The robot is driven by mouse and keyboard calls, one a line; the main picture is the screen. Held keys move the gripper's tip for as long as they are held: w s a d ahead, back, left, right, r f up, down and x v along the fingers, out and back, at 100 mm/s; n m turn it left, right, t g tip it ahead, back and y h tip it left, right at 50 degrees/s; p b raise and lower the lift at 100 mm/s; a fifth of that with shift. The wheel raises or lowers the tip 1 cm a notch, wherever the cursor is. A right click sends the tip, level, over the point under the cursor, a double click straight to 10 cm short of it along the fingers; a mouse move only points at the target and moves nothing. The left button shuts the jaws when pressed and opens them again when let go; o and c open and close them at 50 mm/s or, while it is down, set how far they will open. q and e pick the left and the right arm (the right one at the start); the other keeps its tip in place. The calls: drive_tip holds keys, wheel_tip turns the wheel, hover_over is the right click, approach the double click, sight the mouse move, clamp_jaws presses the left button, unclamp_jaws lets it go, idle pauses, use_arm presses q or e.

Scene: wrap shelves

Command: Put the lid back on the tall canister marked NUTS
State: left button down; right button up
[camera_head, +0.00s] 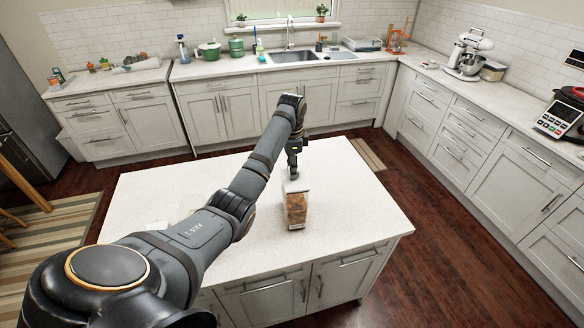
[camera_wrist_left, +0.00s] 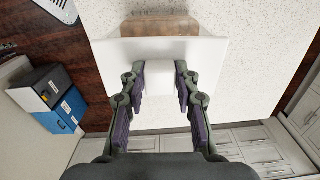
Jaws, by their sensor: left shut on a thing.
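The tall clear canister (camera_head: 296,210) with brown contents stands upright on the island top, with a small label low on its front, too small to read surely. Its pale lid (camera_head: 297,186) is at the canister's top; I cannot tell whether it is seated or just above. My left gripper (camera_head: 293,176) is over the lid, pointing down. In the left wrist view, my left gripper (camera_wrist_left: 160,80) is shut on the white block-shaped knob of the lid (camera_wrist_left: 215,55). Part of the canister (camera_wrist_left: 160,27) shows past the lid's far edge. My right gripper is not in view.
The white island top (camera_head: 355,205) is mostly clear around the canister. My left arm hides part of it, and a pale item (camera_head: 188,211) shows beside the arm. A stand mixer (camera_head: 467,55) and a keypad device (camera_head: 560,117) stand on the right counter.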

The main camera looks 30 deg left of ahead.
use_arm(q)
drive_tip(key=shift+f, duration=0.25)
drive_tip(key=c, duration=0.9)
unclamp_jaws()
drive_tip(key=shift+o, duration=0.2)
drive_tip(key=o, duration=0.5)
